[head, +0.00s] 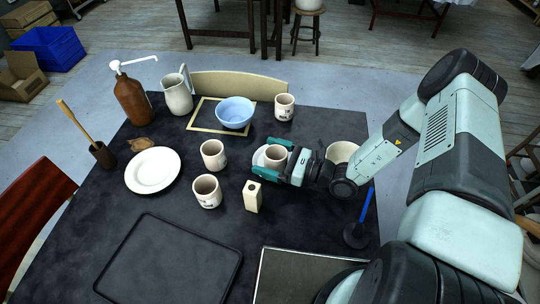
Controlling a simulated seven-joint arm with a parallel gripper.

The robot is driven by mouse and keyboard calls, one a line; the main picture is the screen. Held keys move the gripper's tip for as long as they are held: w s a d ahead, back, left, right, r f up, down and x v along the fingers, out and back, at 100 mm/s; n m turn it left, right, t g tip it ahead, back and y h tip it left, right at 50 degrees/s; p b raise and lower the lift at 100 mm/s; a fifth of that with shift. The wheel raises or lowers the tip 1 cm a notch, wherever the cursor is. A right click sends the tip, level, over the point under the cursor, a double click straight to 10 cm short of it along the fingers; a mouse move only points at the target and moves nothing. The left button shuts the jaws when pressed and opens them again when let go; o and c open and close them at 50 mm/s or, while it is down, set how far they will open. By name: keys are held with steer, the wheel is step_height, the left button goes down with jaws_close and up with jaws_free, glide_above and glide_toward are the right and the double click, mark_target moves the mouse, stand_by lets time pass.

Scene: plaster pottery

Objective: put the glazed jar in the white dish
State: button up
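Several off-white jars with dark marks stand on the dark table; I cannot tell which one is the glazed jar. One jar (275,158) is between the teal fingers of my gripper (269,159), which reaches in from the right. I cannot tell whether the fingers press on it or are only around it. A larger white dish (153,170) lies flat and empty at the left.
Other jars (213,154) (207,190) (284,106) stand nearby. A cream box (252,196) is close below my gripper. A blue bowl (235,112), a pitcher (178,93) and a brown pump bottle (133,100) are at the back. A black tray (168,262) is in front.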

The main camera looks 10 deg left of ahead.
steer(key=shift+r, duration=0.35)
steer(key=v, duration=1.2)
steer(key=shift+r, duration=0.2)
